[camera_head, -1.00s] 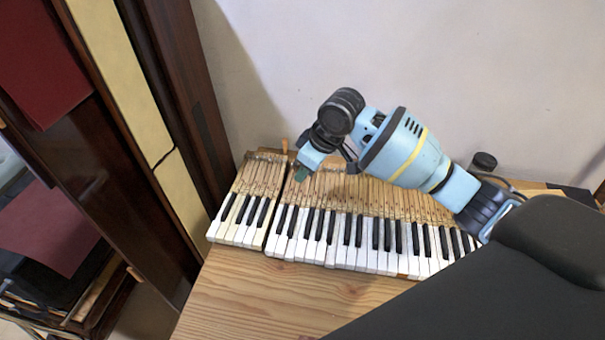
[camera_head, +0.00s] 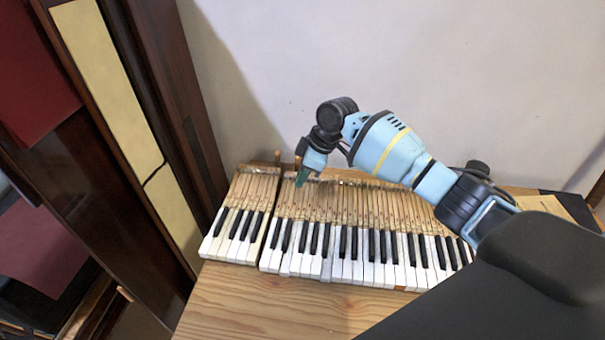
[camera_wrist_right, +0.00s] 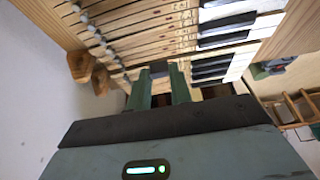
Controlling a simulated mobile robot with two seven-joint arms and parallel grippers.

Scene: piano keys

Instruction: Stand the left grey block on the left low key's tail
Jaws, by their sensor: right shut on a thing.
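My right gripper (camera_head: 301,181) hangs over the wooden tails of the piano keys (camera_head: 345,203), near the gap between the short left group of keys and the longer group. In the right wrist view its green fingers (camera_wrist_right: 159,88) are shut on a small dark grey block (camera_wrist_right: 158,69), held at the fingertips with the key tails behind it. In the head view I cannot make out the block at the fingertips. The left group's key tails (camera_head: 255,190) lie just left of the gripper. I cannot tell which key is the low one. My left gripper is not in view.
Two small wooden pieces stand at the back edge of the keys, one (camera_head: 277,156) clear in the head view; they also show in the wrist view (camera_wrist_right: 79,66). A dark wooden cabinet (camera_head: 165,110) rises at the left. The wooden table front (camera_head: 260,305) is clear.

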